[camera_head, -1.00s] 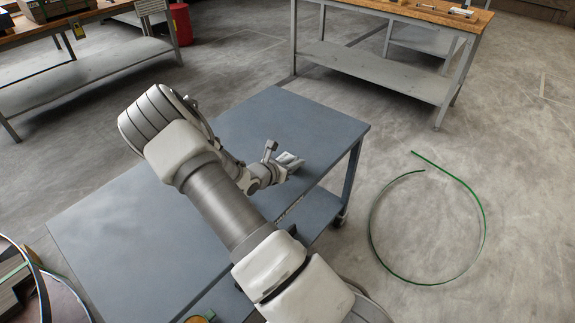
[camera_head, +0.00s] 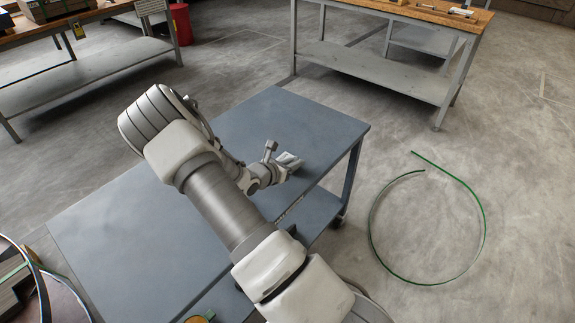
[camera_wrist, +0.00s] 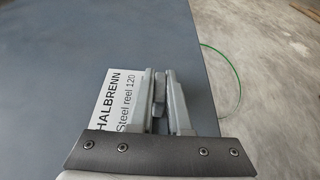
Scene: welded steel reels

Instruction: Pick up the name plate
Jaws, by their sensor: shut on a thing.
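The name plate (camera_wrist: 117,98) is a white plate with dark lettering, "HALBRENN" and "Steel reel 120". In the wrist view it shows at the left of my gripper (camera_wrist: 160,82), and its right part is hidden behind the left finger. My gripper's fingers are close together and shut on the plate near its right side. Whether the plate is clear of the surface below cannot be told. In the head view my gripper (camera_head: 291,163) is low over the right part of the blue-grey cart top (camera_head: 310,125); I cannot make out the plate there.
The cart's right edge is close to my gripper, with floor beyond it. A green strap loop (camera_head: 483,235) lies on the floor at right. Workbenches stand at the back left (camera_head: 110,75) and back right (camera_head: 375,72). The cart top's left part is clear.

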